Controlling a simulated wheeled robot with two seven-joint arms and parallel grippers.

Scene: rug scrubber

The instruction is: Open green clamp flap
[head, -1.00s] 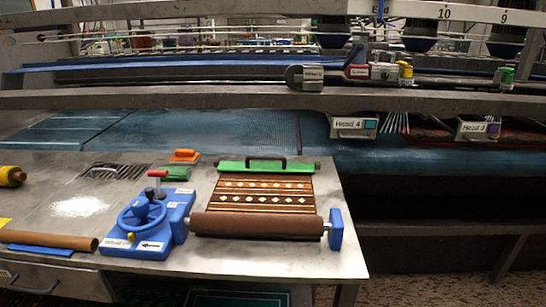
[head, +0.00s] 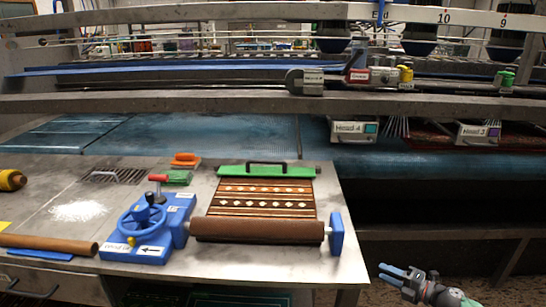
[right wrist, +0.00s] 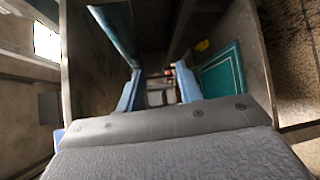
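The green clamp flap (head: 265,169) with its dark handle lies across the far end of the striped rug sample (head: 265,195) on the metal table. It looks closed down over the rug's edge. My right gripper (head: 391,276) is at the lower right of the head view, beyond the table's right edge and well away from the flap. Its two blue fingers are apart and nothing is between them. The fingers also show in the right wrist view (right wrist: 157,90), apart and empty. My left gripper is not in view.
A brown roller (head: 258,229) lies at the rug's near end. The blue crank unit (head: 150,228) with handwheel stands left of it. An orange-handled tool (head: 185,159) and a green brush (head: 177,177) lie behind. The table's right edge (head: 352,240) is near my right gripper.

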